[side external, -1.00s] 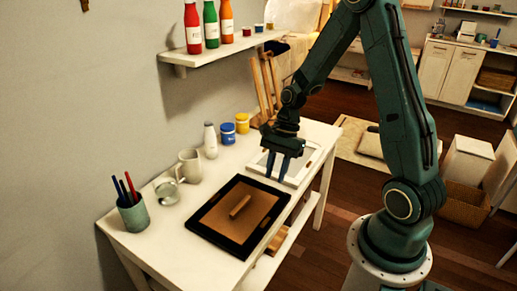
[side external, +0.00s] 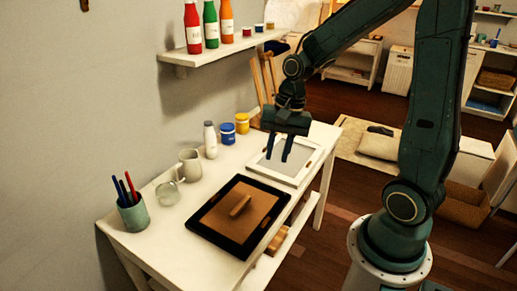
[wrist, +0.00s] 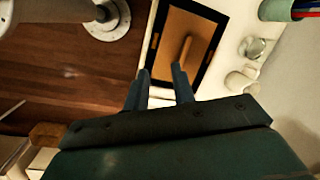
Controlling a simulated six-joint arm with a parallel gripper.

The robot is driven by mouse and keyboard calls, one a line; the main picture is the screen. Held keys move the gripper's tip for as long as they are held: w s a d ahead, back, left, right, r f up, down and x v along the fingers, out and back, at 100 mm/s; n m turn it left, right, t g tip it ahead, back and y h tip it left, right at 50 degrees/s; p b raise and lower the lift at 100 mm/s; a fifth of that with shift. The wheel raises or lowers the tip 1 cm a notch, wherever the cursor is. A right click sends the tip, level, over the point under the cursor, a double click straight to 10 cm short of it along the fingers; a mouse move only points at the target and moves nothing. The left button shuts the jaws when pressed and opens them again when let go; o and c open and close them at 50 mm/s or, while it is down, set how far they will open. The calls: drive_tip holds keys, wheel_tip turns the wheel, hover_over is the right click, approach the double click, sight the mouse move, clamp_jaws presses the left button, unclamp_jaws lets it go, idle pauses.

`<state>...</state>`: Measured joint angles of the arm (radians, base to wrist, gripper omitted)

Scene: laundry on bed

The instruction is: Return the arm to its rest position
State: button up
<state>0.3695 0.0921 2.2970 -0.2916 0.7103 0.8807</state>
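My gripper (side external: 277,148) is above the far part of the white table (side external: 168,240), over a white-framed panel (side external: 288,160). Its two blue fingers point down and stand apart with nothing between them. In the wrist view the gripper (wrist: 160,82) also shows its fingers apart and empty. A black-framed tray (side external: 197,221) with a brown board and a small wooden block (side external: 241,206) lies on the table, nearer the camera than the gripper.
On the table's wall side stand a pen cup (side external: 133,214), a glass jar (side external: 168,194), a mug (side external: 190,164), a white bottle (side external: 210,140), and blue (side external: 227,133) and yellow (side external: 242,123) pots. A shelf (side external: 215,52) with bottles is above.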

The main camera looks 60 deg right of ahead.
drive_tip(key=s+a+r+n+t+h, duration=0.2)
drive_tip(key=s+a+r+n+t, duration=0.2)
drive_tip(key=s+r+n, duration=0.8)
drive_tip(key=shift+s+a+r, duration=0.2)
drive_tip(key=shift+a, duration=0.35)
